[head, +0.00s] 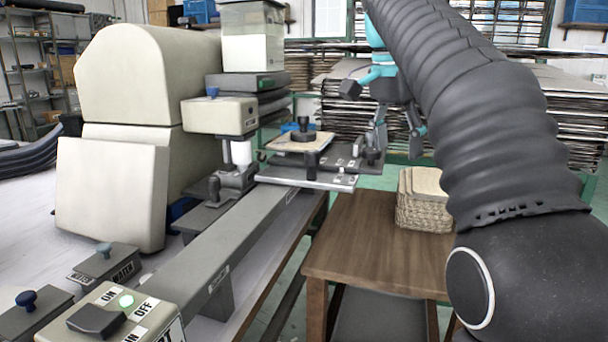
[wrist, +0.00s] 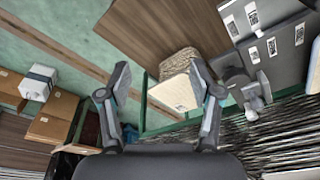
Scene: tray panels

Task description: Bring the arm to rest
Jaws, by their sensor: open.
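My gripper (head: 398,140) hangs at the end of my dark ribbed arm, right of the machine's small platform in the head view. In the wrist view my gripper (wrist: 160,68) has its two fingers spread wide apart with nothing between them. My arm reaches in from the right side of the head view and hides part of the background. A woven box (head: 425,211) with a pale top stands on a brown wooden table (head: 360,245) below my gripper. The box also shows beyond the fingers in the wrist view (wrist: 174,93).
A long grey machine (head: 235,240) with a control box (head: 125,318) and lit green lamp runs along the left. A board with a black knob (head: 302,138) sits on its platform. Stacked panels (head: 570,120) fill the back. The table's front is bare.

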